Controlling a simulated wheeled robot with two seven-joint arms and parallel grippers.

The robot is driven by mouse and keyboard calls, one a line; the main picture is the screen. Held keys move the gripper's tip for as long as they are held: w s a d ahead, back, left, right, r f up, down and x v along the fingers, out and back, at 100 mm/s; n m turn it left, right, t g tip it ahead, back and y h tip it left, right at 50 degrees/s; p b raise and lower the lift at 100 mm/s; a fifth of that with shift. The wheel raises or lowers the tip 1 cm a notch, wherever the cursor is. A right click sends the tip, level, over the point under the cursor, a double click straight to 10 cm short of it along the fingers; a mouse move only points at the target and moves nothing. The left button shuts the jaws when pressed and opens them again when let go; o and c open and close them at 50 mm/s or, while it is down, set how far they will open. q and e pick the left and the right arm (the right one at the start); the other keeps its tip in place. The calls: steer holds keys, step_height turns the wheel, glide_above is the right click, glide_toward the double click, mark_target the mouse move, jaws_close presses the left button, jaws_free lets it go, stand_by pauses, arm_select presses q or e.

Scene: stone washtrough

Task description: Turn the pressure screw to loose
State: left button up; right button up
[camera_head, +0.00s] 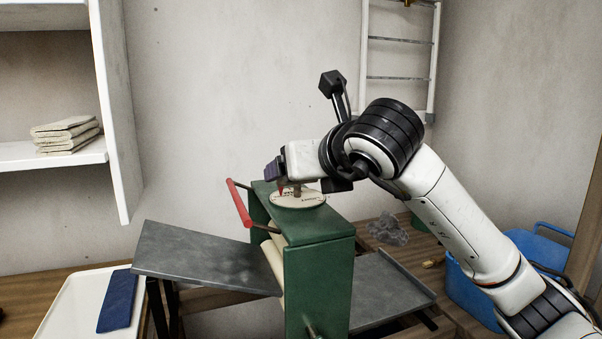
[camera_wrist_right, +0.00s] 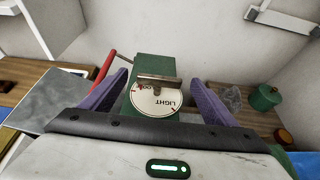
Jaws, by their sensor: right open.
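The pressure screw (camera_head: 297,189) stands on top of the green wringer (camera_head: 320,270), above a round cream dial (camera_head: 310,202). In the right wrist view, the screw's metal crossbar (camera_wrist_right: 159,79) lies roughly level across the picture over the dial (camera_wrist_right: 155,101). "LIGHT" is readable on the dial; a red mark and part of another word show at its left. My right gripper (camera_wrist_right: 160,88) is open, its purple fingers on either side of the crossbar, with gaps visible. In the head view my right gripper (camera_head: 283,176) is just above the dial and partly hides the screw. My left gripper is not in view.
A red handle (camera_head: 239,203) sticks out at the wringer's left. Grey boards (camera_head: 205,258) extend on both sides. A white tray with a blue cloth (camera_head: 117,300) is at lower left, and a blue tub (camera_head: 470,295) at right. A green jar (camera_wrist_right: 265,97) shows in the wrist view.

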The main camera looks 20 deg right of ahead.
steer(key=v, duration=0.8)
steer(key=shift+s, duration=0.1)
steer(key=shift+s+r, duration=0.1)
